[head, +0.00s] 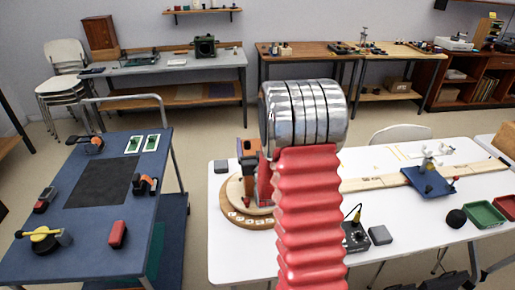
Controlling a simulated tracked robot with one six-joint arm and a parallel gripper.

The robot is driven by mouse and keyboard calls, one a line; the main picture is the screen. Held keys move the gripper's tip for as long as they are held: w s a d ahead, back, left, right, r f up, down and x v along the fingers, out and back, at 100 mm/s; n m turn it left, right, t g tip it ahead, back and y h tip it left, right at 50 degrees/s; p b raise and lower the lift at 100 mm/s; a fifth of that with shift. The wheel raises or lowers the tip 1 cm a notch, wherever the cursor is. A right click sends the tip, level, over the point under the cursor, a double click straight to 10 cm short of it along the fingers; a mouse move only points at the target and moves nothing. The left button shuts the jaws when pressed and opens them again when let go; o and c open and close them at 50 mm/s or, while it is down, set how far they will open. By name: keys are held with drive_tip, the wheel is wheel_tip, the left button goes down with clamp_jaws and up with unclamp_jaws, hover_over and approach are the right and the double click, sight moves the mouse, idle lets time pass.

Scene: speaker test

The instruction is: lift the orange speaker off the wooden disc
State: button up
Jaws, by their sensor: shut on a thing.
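The round wooden disc (236,216) lies on the white table, left of my arm, with pale labels along its front rim. The orange speaker (247,148), orange with dark parts, is upright over the disc. I cannot tell whether its base touches the disc. My gripper (262,178) is at the speaker's right side and is shut on it. My red ribbed arm and its shiny metal joint hide most of the gripper, the speaker's right side and the disc's right part.
A blue cart (85,225) with tools stands left, across a gap.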

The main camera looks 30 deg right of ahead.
drive_tip(key=shift+r, duration=4.8)
